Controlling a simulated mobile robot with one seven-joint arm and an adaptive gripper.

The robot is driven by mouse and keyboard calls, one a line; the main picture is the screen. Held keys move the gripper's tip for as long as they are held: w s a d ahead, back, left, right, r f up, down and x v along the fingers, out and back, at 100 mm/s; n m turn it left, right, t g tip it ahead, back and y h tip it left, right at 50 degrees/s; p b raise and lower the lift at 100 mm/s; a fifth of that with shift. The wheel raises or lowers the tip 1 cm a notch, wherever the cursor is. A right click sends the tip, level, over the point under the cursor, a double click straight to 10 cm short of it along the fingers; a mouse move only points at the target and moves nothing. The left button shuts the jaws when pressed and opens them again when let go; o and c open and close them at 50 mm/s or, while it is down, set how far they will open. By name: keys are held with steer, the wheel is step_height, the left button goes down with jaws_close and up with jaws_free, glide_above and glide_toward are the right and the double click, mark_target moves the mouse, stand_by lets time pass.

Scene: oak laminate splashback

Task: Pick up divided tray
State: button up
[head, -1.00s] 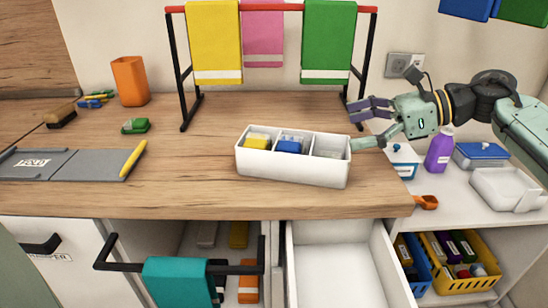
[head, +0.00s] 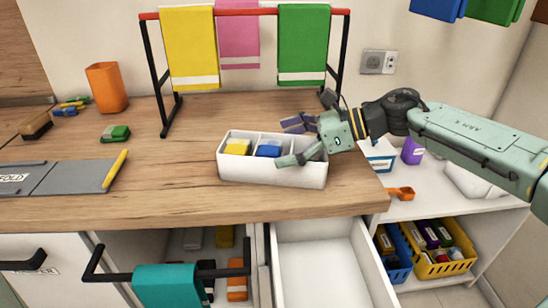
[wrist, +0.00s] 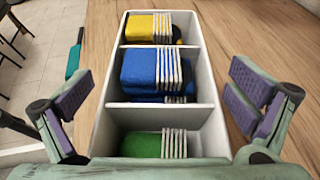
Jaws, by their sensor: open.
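The white divided tray (head: 262,178) sits on the wooden counter near its front edge. In the wrist view the tray (wrist: 205,70) has three compartments in a row. My gripper (head: 288,142) is open over the right end of the tray. In the wrist view its purple-padded fingers (wrist: 160,93) stand apart, one on each side of the tray, with gaps to the walls. In the head view my gripper hides part of the right compartment.
A towel rack (head: 158,70) with yellow, pink and green towels stands behind the tray. An open white drawer (head: 325,265) is below the counter front.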

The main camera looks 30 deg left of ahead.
steer(key=shift+c, duration=0.4)
steer(key=c, duration=1)
